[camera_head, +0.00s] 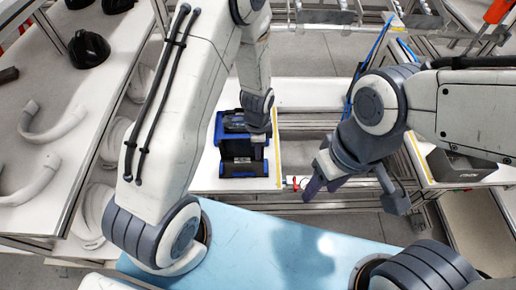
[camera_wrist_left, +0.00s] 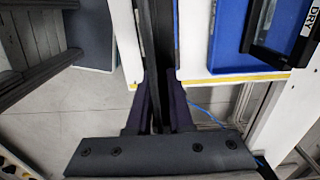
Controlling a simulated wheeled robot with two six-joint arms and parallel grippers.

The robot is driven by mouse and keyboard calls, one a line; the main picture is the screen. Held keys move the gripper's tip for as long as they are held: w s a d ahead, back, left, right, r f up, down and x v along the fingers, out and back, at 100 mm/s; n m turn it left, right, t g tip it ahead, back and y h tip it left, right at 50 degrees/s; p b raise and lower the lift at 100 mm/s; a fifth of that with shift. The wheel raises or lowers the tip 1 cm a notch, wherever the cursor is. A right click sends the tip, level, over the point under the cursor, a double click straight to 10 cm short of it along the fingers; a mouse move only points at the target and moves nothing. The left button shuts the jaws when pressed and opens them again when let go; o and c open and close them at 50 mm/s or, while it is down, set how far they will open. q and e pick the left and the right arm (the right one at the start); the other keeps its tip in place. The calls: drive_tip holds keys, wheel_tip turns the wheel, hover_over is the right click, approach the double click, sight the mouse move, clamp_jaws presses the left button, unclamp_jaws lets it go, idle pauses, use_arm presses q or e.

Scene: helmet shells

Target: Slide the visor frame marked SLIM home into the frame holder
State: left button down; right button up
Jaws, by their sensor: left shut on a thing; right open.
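My left gripper (camera_head: 258,132) is over the right side of a blue and black holder-like unit (camera_head: 240,170) on the white bench. In the left wrist view, its dark purple fingers (camera_wrist_left: 162,90) are shut on a long thin black bar (camera_wrist_left: 160,40), part of a larger piece running out of the picture. No SLIM mark is readable, and I cannot tell how the held piece sits in the unit. A black frame marked DRY (camera_wrist_left: 304,25) lies in a blue tray (camera_wrist_left: 228,55) to the right. My right gripper (camera_head: 322,187) is open and empty, beyond the bench's right edge.
White shelves (camera_head: 30,160) with pale curved parts and a black helmet shell (camera_head: 88,48) stand at left. A dark grey box (camera_head: 460,165) is on the right-hand bench. A light blue surface (camera_head: 270,245) in front is clear. Floor shows between the benches.

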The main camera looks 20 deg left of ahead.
use_arm(q)
drive_tip(key=shift+f+b, duration=1.7)
drive_tip(key=shift+f, duration=0.8)
drive_tip(key=shift+f+b, duration=0.8)
drive_tip(key=shift+f, duration=0.4)
drive_tip(key=c, duration=0.7)
unclamp_jaws()
drive_tip(key=shift+r, duration=0.1)
drive_tip(key=shift+c, duration=0.2)
wheel_tip(320, 180, up, 10)
drive_tip(key=shift+f+b, duration=0.2)
drive_tip(key=shift+b, duration=0.3)
drive_tip(key=shift+r, duration=0.4)
